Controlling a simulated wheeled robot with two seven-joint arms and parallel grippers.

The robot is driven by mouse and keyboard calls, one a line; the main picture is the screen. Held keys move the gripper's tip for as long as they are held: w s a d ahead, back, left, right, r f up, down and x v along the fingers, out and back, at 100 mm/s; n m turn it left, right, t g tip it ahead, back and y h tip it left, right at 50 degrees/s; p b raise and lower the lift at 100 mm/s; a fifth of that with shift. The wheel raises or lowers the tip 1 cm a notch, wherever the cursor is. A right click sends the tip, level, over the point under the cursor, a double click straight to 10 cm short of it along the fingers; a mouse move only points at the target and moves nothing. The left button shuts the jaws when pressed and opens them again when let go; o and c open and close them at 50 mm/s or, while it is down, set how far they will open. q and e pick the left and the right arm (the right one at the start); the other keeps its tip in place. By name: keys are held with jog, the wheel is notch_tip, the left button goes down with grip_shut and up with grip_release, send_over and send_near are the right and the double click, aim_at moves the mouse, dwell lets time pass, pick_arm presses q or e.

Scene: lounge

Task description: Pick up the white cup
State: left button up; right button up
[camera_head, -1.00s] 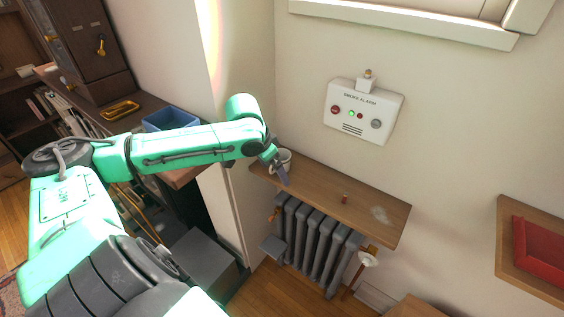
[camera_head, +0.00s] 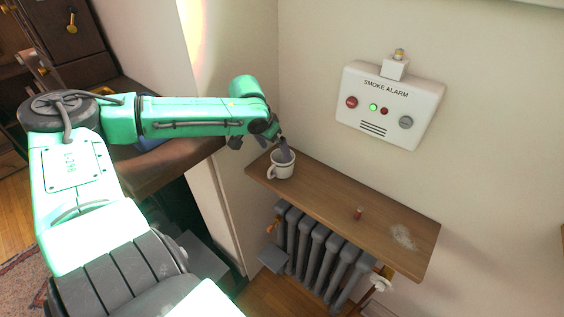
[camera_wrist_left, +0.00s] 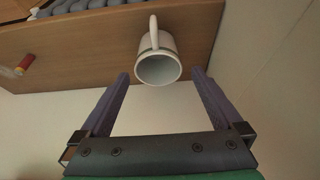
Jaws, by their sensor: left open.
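The white cup (camera_head: 281,165) stands upright at the left end of the wooden shelf (camera_head: 330,205), its handle toward the lower left in the head view. My left gripper (camera_head: 285,150) is at the cup's far side, partly over its rim. In the left wrist view the cup (camera_wrist_left: 158,58) lies ahead, roughly between the tips of my left gripper (camera_wrist_left: 160,78), which is open and empty. The cup's handle points up in that view. My right gripper is not in view.
A small red cylinder (camera_head: 359,213) stands farther right on the shelf; it also shows in the left wrist view (camera_wrist_left: 24,64). A grey radiator (camera_head: 312,240) is below. A smoke alarm (camera_head: 388,105) hangs on the wall. A desk (camera_head: 170,165) is at left.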

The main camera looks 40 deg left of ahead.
aim_at(282, 161)
pick_arm(q)
jog(key=shift+d+x, duration=0.25)
jog(key=shift+x, duration=0.95)
jog(key=x, duration=0.4)
jog(key=shift+w+a+f, duration=0.1)
jog(key=shift+a+f, duration=0.05)
jog(key=shift+f, duration=0.1)
jog(key=shift+w+f, duration=0.3)
jog(key=shift+f, duration=0.05)
jog(key=shift+r, duration=0.1)
jog(key=c, duration=1.4)
